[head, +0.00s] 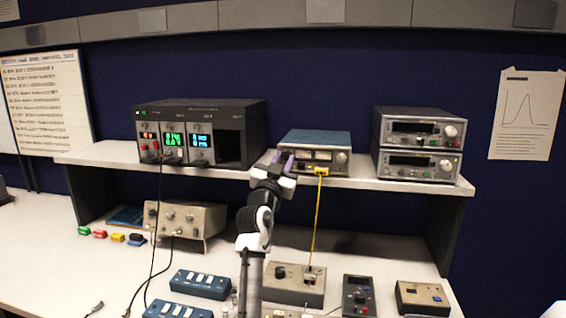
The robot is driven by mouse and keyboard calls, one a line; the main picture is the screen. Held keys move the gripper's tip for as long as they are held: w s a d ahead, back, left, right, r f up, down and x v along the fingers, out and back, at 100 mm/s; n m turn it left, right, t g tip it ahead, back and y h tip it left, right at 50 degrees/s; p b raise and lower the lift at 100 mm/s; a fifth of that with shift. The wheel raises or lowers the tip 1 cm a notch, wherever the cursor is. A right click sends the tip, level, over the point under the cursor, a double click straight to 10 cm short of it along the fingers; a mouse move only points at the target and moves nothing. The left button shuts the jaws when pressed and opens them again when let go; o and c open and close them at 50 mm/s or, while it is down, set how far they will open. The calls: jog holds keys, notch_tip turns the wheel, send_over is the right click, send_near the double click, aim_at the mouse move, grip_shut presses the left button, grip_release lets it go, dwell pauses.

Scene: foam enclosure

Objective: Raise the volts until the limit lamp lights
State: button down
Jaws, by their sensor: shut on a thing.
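A power-supply-like unit with a teal top (316,138) stands on the middle of the shelf. Its front has a pale meter panel, a knob (341,158) at the right and a yellow plug (320,170) at the lower edge. My gripper (284,161) is at the left end of this front, its fingers shut on a small part there, which they hide. Which part it is cannot be seen clearly. No lit limit lamp can be made out on this unit; any lamp is too small to tell.
A black rack (232,140) with lit red, green and blue displays is left on the shelf (390,184). Two stacked grey instruments (415,165) are at right. A yellow cable (314,225) hangs to a box (295,290) on the bench. Blue switch boxes (200,284) lie left of my arm.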

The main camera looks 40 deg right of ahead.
jog(key=shift+a+f+b, duration=0.1)
jog(key=shift+b, duration=0.4)
jog(key=shift+f+m+g+b, duration=0.2)
jog(key=shift+m+g+b, duration=0.2)
jog(key=shift+m+b, duration=0.55)
jog(key=m+b, duration=0.1)
jog(key=b, duration=0.1)
jog(key=m+g+b, duration=0.1)
jog(key=m+b, duration=0.1)
jog(key=shift+w+a+g+h, duration=0.1)
jog(key=shift+w+g+h, duration=0.05)
jog(key=shift+g+h, duration=0.15)
jog(key=m+b, duration=0.1)
jog(key=m+g, duration=0.1)
jog(key=m, duration=0.1)
jog(key=shift+r+g+b, duration=0.3)
jog(key=shift+b, duration=0.1)
jog(key=shift+r+m+g, duration=0.2)
jog(key=shift+m+g, duration=0.6)
jog(key=shift+m, duration=1.05)
jog(key=c, duration=1.2)
grip_release()
jog(key=shift+c, duration=0.2)
